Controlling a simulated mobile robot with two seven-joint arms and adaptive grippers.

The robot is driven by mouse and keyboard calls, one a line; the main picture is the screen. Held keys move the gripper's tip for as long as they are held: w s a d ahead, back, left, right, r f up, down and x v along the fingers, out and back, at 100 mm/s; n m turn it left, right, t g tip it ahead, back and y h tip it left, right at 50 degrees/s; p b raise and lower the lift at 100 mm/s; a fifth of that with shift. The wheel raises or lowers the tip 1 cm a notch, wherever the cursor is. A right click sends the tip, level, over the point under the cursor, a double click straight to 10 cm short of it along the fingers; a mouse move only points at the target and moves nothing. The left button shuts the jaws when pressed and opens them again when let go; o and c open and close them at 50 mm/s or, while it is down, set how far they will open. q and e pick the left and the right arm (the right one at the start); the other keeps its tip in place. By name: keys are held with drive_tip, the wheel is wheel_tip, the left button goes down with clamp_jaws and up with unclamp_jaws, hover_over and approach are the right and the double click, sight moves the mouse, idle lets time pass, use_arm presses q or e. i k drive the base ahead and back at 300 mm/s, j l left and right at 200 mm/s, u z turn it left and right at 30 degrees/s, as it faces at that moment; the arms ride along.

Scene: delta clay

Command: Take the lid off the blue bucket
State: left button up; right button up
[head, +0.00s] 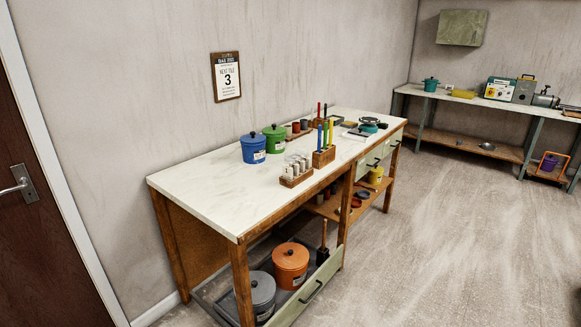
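The blue bucket (253,150) stands upright on the white tabletop of the workbench (195,185), near its back edge by the wall. Its blue lid (252,137) is on top, with a dark round knob, and a pale label shows on its front. Neither of my grippers is in the head view.
A wooden rack of pale vials (296,172) and a block with coloured sticks (324,157) stand right of the buckets. Orange (291,268) and grey (262,294) buckets sit below the tabletop. The tabletop's left part is bare. Open floor (440,230) lies to the right.

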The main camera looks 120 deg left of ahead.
sight(253, 137)
drive_tip(key=u, duration=3.2)
drive_tip(key=i+l+u, duration=0.15)
drive_tip(key=u, duration=0.3)
drive_tip(key=i+l+u, duration=0.2)
drive_tip(key=u, duration=0.3)
drive_tip(key=i+l, duration=0.2)
drive_tip(key=l, duration=0.1)
